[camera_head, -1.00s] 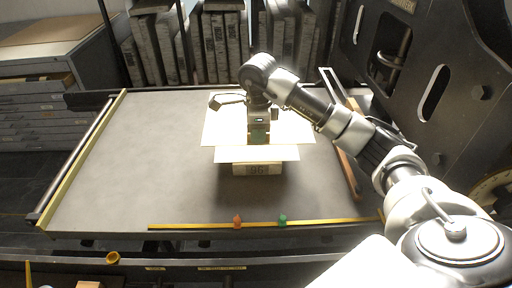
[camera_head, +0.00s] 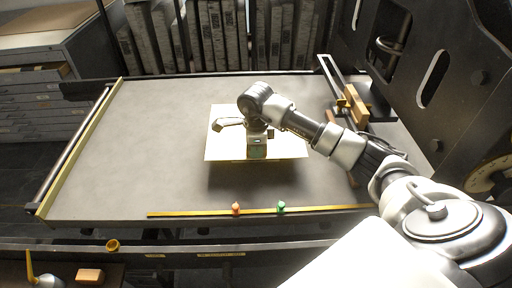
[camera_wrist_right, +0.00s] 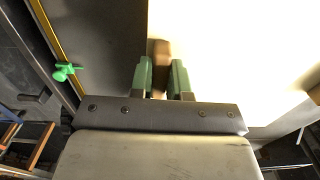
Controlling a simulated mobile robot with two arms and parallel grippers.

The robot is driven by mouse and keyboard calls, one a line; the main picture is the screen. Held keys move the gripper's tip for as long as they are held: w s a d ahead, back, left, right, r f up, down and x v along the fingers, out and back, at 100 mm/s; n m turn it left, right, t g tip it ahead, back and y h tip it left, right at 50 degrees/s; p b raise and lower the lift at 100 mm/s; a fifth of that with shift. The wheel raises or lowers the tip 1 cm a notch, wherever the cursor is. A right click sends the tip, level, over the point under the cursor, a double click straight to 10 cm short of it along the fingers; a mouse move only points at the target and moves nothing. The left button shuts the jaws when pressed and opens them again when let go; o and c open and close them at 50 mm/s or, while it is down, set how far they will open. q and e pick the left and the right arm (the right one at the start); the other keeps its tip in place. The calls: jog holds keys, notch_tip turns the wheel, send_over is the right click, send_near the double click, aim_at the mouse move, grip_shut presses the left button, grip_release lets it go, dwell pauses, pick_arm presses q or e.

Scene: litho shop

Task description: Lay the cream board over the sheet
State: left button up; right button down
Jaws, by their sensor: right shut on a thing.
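The cream board (camera_head: 226,145) shows in the head view as a pale, brightly lit rectangle over the middle of the grey bed. My right gripper (camera_head: 257,153) is above it, pointing down. In the right wrist view the gripper (camera_wrist_right: 161,78) has its green fingers shut on a small brown part, seemingly a grip on the board; the bright board (camera_wrist_right: 225,55) fills the right side. The sheet and the numbered block are hidden, seemingly beneath the board. I cannot tell whether the board touches them. My left gripper is not in view.
The grey bed (camera_head: 130,160) is clear on the left. A yellow strip (camera_head: 185,213) along its front carries an orange marker (camera_head: 236,208) and a green marker (camera_head: 281,207). A wooden bar (camera_head: 356,104) and black press frame (camera_head: 440,60) stand right. Upright slabs (camera_head: 220,35) line the back.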

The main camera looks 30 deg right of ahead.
jog(key=c, duration=1.1)
grip_release()
jog(key=shift+f, duration=0.1)
notch_tip(320, 180, up, 12)
